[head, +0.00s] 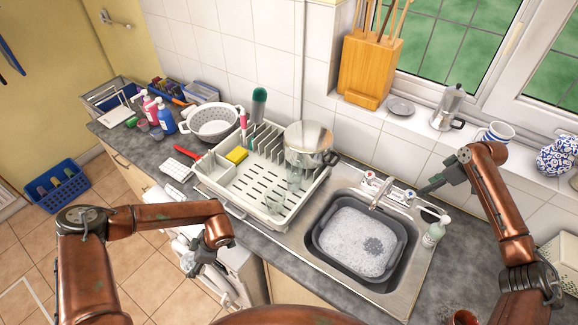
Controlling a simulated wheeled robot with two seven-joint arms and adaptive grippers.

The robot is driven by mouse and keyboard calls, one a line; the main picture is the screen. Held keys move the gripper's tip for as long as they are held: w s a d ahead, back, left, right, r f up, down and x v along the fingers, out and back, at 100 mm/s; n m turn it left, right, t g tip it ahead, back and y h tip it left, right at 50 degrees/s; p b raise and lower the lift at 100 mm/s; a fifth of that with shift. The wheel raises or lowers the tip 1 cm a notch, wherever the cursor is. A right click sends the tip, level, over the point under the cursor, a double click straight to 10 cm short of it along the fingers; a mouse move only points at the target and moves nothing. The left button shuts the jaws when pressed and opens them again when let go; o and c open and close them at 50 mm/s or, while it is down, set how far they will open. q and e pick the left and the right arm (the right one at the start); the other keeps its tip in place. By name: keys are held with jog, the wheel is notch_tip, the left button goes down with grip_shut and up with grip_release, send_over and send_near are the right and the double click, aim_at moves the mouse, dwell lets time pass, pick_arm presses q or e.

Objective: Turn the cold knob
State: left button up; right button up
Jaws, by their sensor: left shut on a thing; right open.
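The steel faucet (383,190) stands at the back of the sink. A knob with a red mark (370,177) is on its left, and the cold knob with a blue mark (409,195) is on its right. My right gripper (424,190) is open, just right of the cold knob; I cannot tell whether they touch. My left gripper (192,262) is low at the left, in front of the counter, far from the faucet. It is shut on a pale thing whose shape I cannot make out.
The sink holds a dark basin (322,238) of soapy water. A soap bottle (434,232) stands right of the sink, close to my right arm. A dish rack (228,192) with a steel pot (308,140) is on the left. A moka pot (449,108) stands on the sill.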

aim_at(411, 194)
pick_arm(q)
jog(key=shift+r+p, duration=0.3)
jog(key=shift+r, duration=0.1)
pick_arm(e)
jog(key=x, duration=1)
jog(key=shift+c, duration=0.6)
jog(key=c, duration=1)
jog(key=shift+f, duration=0.1)
jog(key=shift+c, duration=0.2)
pick_arm(q)
jog(key=shift+f, duration=0.1)
